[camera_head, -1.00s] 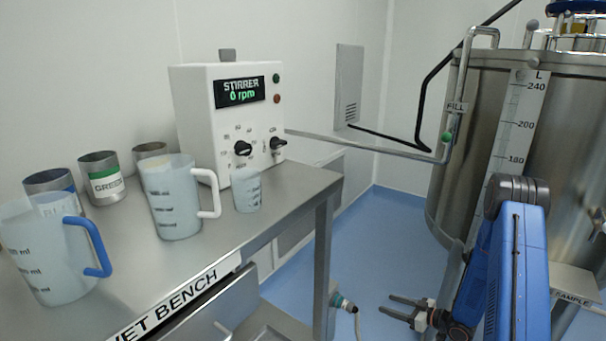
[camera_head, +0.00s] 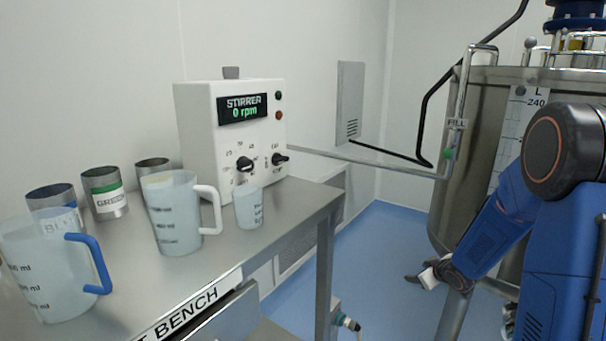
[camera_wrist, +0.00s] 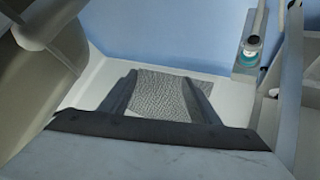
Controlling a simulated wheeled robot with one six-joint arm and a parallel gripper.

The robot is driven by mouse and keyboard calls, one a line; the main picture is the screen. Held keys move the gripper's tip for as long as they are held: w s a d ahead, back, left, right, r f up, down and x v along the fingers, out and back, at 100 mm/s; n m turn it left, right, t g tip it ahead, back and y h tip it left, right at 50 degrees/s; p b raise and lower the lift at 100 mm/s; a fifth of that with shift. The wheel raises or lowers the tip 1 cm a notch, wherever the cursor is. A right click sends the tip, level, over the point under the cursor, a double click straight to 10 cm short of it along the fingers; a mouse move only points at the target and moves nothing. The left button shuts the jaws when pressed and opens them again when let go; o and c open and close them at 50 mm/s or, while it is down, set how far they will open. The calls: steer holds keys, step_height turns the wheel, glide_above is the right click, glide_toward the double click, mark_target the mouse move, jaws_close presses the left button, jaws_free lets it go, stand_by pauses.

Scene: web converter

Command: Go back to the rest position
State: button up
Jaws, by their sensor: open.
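My blue arm stands at the right of the head view, in front of the steel tank. My gripper (camera_head: 424,278) is low, over the blue floor between the bench and the tank, and is partly hidden by my wrist. In the wrist view my gripper (camera_wrist: 160,80) shows two dark fingers spread apart. Nothing is held between them. A grey textured patch shows behind the fingers.
The wet bench (camera_head: 225,245) at left carries the stirrer box (camera_head: 232,130) reading 0 rpm, a white-handled jug (camera_head: 172,215), a blue-handled jug (camera_head: 45,270), a small beaker (camera_head: 249,208) and several steel cups. The tank (camera_head: 480,130) with its fill pipe (camera_head: 463,100) is close behind my arm.

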steer(key=s+a+r+m+g+h, duration=0.2)
steer(key=s+r+m+h, duration=0.15)
steer(key=s+r, duration=1.2)
steer(key=s+a+r+m+g, duration=0.1)
steer(key=s+a, duration=0.2)
steer(key=s, duration=0.6)
steer(key=s+a+r+m+g+y, duration=0.1)
steer(key=s+a, duration=0.2)
steer(key=s, duration=0.6)
steer(key=s+a+r+m+g+y, duration=0.1)
steer(key=s+a, duration=0.2)
steer(key=s, duration=0.6)
steer(key=shift+s, duration=0.4)
steer(key=shift+a+y, duration=0.1)
steer(key=shift+y, duration=0.15)
